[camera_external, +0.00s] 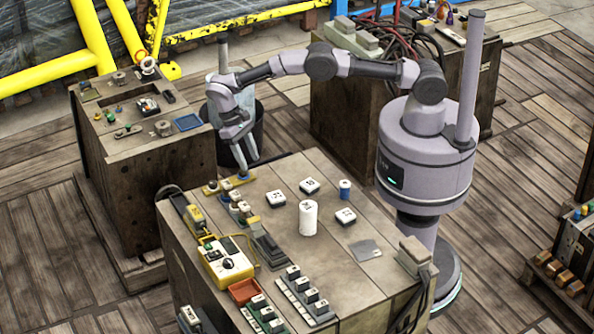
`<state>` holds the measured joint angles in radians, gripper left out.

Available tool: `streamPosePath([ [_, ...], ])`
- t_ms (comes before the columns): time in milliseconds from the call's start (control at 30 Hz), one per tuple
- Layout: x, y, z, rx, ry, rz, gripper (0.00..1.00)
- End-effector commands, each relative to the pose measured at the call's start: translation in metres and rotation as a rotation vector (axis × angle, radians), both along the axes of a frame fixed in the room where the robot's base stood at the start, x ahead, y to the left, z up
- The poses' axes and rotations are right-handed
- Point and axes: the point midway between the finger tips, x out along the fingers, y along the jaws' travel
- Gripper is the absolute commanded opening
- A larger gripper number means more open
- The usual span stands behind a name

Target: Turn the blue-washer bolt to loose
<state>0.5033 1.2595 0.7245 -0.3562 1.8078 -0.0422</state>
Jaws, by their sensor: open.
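My gripper (248,158) hangs at the far-left edge of the near wooden workbench (330,192), pointing down with its jaws apart and nothing visible between them. Just below its fingertips is a small blue spot (243,178) at the right end of a yellow strip (225,184); it may be the blue-washer bolt, but it is too small to be sure. The bolt's head and any loose or tight marking cannot be made out. Whether the fingers touch it cannot be told.
Several grey blocks (238,196) stand close in front of the strip. A yellow meter box (227,262) and red tray (244,290) lie nearer. A dark bin (232,152) stands behind.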

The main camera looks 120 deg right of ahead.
Motion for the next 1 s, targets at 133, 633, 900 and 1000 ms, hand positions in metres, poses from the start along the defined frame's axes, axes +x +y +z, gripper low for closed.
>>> streamPosePath([
  [133, -0.025, 0.011, 0.007, 0.001, -0.001, -0.005, 0.47],
  [633, -0.126, 0.053, 0.014, -0.001, -0.003, -0.005, 0.47],
  [900, -0.129, 0.054, 0.012, 0.000, -0.002, -0.005, 0.47],
  [1000, -0.119, 0.045, 0.023, -0.018, -0.007, -0.114, 0.47],
])
